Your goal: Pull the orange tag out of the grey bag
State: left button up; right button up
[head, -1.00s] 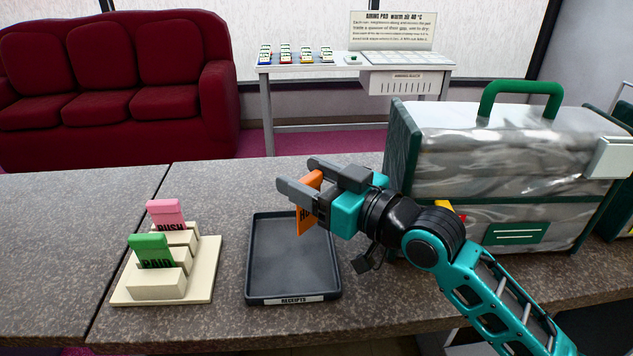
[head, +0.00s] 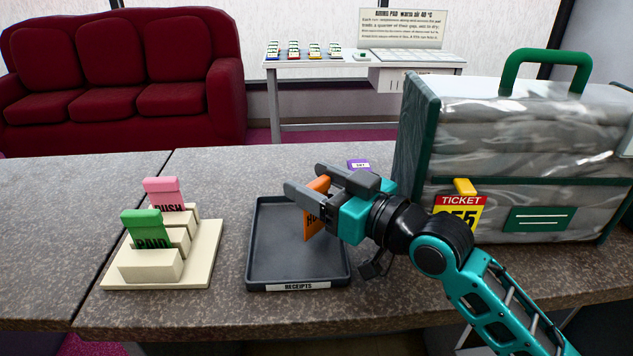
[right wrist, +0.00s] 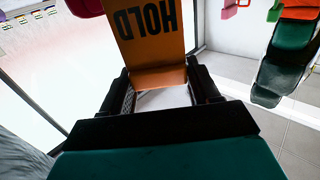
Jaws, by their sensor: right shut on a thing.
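The orange tag (head: 318,214), partly hidden by my fingers, hangs from my right gripper (head: 306,188) above the dark receipts tray. In the right wrist view the tag (right wrist: 150,45) reads "HOLD" upside down and sits between the two fingers. My right gripper (right wrist: 165,95) is shut on it. The grey bag (head: 520,140), with green edging and a green handle, stands on the counter at the right. The tag is clear of the bag. My left gripper is not in view.
The receipts tray (head: 257,272) lies on the counter. A cream stand (head: 200,268) with a green "PAID" tag (head: 150,238) and a pink "RUSH" tag (head: 163,198) is left of it. A yellow ticket (head: 460,210) is on the bag. A small purple object (head: 358,165) lies behind my gripper.

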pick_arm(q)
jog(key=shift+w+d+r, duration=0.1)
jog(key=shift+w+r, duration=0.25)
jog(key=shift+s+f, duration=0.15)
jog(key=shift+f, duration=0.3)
pick_arm(e)
jog(key=shift+f, duration=0.45)
jog(key=o, duration=1.3)
jog(key=shift+s+d+r+p, duration=0.45)
jog(key=shift+s+d+r, duration=0.1)
jog(key=shift+s+d, duration=0.35)
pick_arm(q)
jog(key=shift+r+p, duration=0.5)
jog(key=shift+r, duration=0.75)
pick_arm(e)
jog(key=shift+s+d+r, duration=0.5)
jog(key=shift+s+d, duration=0.35)
jog(key=shift+d, duration=0.05)
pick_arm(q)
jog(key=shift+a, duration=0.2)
